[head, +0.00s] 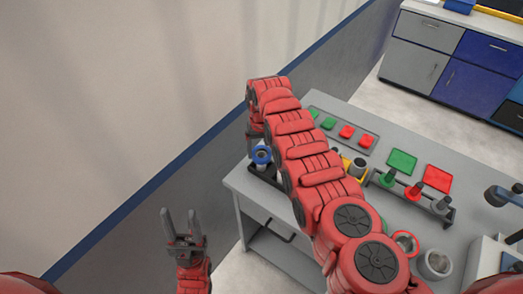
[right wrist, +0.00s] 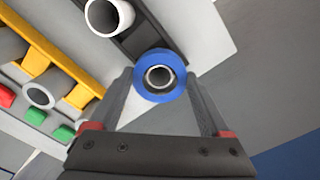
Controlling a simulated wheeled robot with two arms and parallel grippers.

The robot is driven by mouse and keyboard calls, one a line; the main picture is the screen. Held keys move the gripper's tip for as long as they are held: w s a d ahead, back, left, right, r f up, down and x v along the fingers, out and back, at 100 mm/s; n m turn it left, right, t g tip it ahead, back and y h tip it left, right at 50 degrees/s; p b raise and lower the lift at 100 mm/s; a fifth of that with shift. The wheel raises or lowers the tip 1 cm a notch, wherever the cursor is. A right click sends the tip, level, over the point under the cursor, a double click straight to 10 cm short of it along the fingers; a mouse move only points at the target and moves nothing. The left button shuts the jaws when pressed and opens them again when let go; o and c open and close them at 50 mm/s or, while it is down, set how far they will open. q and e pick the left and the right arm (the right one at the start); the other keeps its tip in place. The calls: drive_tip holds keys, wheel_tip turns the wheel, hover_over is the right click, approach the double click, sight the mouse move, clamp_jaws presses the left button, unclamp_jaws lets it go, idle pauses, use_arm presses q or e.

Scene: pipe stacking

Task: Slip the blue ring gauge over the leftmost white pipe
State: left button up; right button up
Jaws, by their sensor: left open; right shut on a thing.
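The blue ring gauge (right wrist: 141,83) is between the fingers of my right gripper (right wrist: 160,82), which is shut on it. In the right wrist view the rim of a white pipe (right wrist: 159,70) shows inside the ring's hole, over the black rack (right wrist: 135,37). How far down the pipe the ring sits I cannot tell. In the head view the ring (head: 261,155) shows at the table's left corner, below my right gripper, which my right arm partly hides. A second white pipe (right wrist: 124,14) stands farther along the rack. My left gripper (head: 181,222) is open and empty, left of the table.
The grey table (head: 237,184) holds a yellow rack (right wrist: 45,60), a tray of green and red pieces (head: 365,142), a green plate (head: 402,161), a red plate (head: 438,178) and a rack with several pegs (head: 447,212). A wall is to the left. Cabinets (head: 428,35) stand behind.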

sight(261, 155)
drive_tip(key=o, duration=1.3)
drive_tip(key=shift+r, duration=0.45)
wheel_tip(261, 155, up, 16)
drive_tip(key=shift+r, duration=0.25)
drive_tip(key=shift+f, duration=0.1)
